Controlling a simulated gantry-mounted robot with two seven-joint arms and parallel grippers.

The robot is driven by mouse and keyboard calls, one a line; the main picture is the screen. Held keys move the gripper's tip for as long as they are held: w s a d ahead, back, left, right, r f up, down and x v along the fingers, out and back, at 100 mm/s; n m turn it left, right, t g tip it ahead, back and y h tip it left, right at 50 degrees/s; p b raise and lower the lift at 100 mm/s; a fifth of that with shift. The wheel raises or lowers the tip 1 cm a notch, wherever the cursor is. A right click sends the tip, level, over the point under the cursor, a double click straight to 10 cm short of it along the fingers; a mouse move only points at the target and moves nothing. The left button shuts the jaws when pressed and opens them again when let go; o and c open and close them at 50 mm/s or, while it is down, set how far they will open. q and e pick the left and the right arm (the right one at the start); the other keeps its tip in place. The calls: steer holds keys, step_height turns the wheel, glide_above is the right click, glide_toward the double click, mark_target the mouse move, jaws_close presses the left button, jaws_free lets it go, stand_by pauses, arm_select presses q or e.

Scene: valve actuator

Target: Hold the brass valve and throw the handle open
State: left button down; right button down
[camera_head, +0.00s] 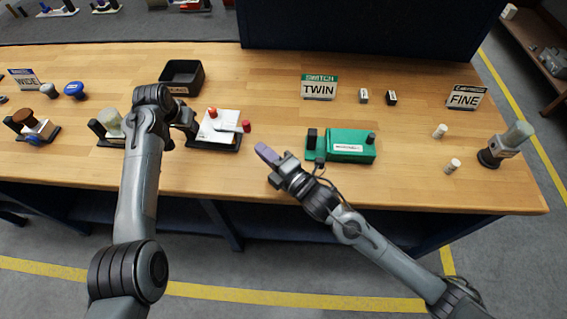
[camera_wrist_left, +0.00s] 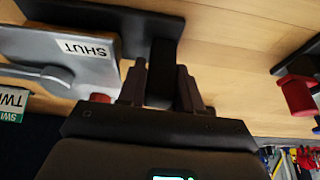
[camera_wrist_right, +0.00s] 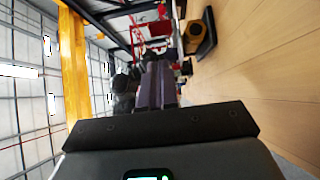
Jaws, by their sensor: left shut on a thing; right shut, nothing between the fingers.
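A valve unit (camera_head: 207,135) sits on a dark base in the head view, with a pale body, a light lever (camera_head: 230,127) and red knobs. No brass colour shows on it. In the left wrist view its grey body (camera_wrist_left: 30,50) carries a SHUT label (camera_wrist_left: 83,48) and a grey lever (camera_wrist_left: 40,72). My left gripper (camera_head: 192,124) is at the left end of this unit, shut on a black post (camera_wrist_left: 163,65). The fingers hide part of the post. My right gripper (camera_head: 268,155) is shut and empty, apart from the unit, to its lower right near the front edge. Its purple fingers (camera_wrist_right: 155,85) touch nothing visible.
A green switch unit (camera_head: 350,145) is just right of my right gripper. An empty black bin (camera_head: 183,68) stands behind the valve unit. Another unit with a grey knob (camera_head: 110,119) is left of my left arm. Bare wood lies between the valve unit and the TWIN sign (camera_head: 319,87).

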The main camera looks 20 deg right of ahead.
arm_select(q)
steer(key=shift+f, duration=0.2)
arm_select(e)
steer(key=v, duration=0.6)
steer(key=shift+s+d, duration=0.15)
steer(key=shift+d, duration=0.3)
arm_select(q)
steer(key=c, duration=0.7)
jaws_free()
steer(key=shift+s+d, duration=0.1)
steer(key=shift+r, duration=0.1)
steer(key=shift+r, duration=0.1)
